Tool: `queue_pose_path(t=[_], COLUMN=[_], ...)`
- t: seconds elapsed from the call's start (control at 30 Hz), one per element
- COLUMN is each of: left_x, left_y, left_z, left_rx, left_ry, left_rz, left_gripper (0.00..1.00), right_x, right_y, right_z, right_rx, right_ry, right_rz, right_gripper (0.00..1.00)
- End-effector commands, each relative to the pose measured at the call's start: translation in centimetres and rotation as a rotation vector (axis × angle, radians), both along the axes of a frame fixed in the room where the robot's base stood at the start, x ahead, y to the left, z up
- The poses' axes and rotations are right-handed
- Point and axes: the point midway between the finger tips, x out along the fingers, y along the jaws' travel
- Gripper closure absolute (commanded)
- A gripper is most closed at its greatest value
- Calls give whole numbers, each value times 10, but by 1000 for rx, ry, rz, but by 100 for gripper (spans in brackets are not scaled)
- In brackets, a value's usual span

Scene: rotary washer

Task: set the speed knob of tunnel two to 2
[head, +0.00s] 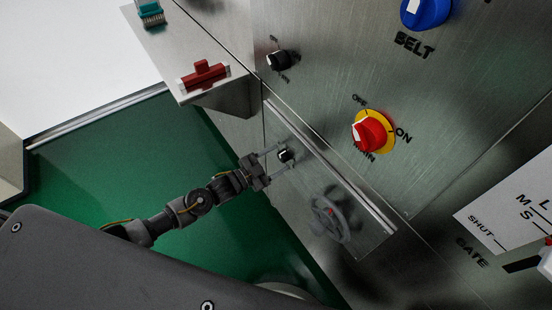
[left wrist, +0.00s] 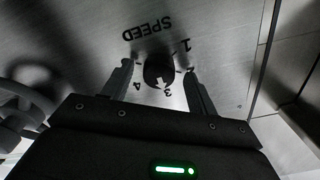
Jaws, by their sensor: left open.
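The black speed knob (left wrist: 159,70) carries a white arrow, with SPEED printed beside it in the left wrist view. The numbers 1, 3 and 4 can be read around it; the 2 is hidden or cannot be made out. The arrow points at about 3. In the head view the knob (head: 285,155) is small on the lower steel panel. My left gripper (head: 286,157) is open, with one finger on each side of the knob and gaps showing in the left wrist view (left wrist: 159,74). My right gripper is not in view.
A grey handwheel (head: 331,216) sits close by, to the lower right. A steel ledge (head: 235,98) with a red item juts out above. Another black knob (head: 278,60), a red-and-yellow main switch (head: 370,132) and a blue belt knob (head: 426,10) are higher on the panel.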

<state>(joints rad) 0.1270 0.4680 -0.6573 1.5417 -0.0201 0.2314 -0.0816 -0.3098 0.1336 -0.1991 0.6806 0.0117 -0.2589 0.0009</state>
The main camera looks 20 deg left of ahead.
Motion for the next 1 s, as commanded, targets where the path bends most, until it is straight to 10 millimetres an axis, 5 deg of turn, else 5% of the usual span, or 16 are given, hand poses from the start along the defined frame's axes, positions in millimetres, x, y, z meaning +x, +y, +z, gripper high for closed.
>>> queue_pose_path(t=[0.37,0.7,1.0], left_x=[4,4,4], left_y=[-4,-3,-3], left_z=[0,0,1], left_rx=[0,0,-35], left_ry=[0,0,30], left_rz=[0,1,1], left_gripper=[43,86,86], right_x=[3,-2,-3], right_y=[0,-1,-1], right_z=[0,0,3], right_rx=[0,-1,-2], right_ry=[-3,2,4], right_rz=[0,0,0], right_gripper=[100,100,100])
